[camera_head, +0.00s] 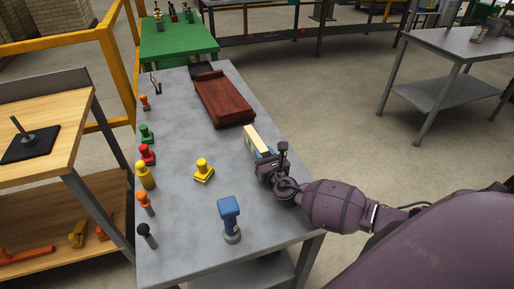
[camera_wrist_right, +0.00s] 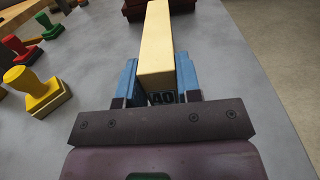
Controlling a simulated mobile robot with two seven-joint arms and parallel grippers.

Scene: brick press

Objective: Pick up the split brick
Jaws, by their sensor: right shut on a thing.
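The split brick is a pale yellow bar (camera_head: 255,143) near the right edge of the grey table, in the head view. My right gripper (camera_head: 262,158) is shut on its near end. In the right wrist view the brick (camera_wrist_right: 157,45) points away from me between the two blue fingers (camera_wrist_right: 160,80) of the gripper. Dark digits that look like "40" show below the brick's near end. I cannot tell whether the brick touches the table. My left gripper is not in view.
A dark red block-shaped piece (camera_head: 223,99) lies farther back on the grey table (camera_head: 185,222). A yellow stamp (camera_head: 203,170) and a blue-handled stamp (camera_head: 230,218) stand nearer. Several coloured stamps line the left edge. A wooden bench (camera_head: 55,150) stands left.

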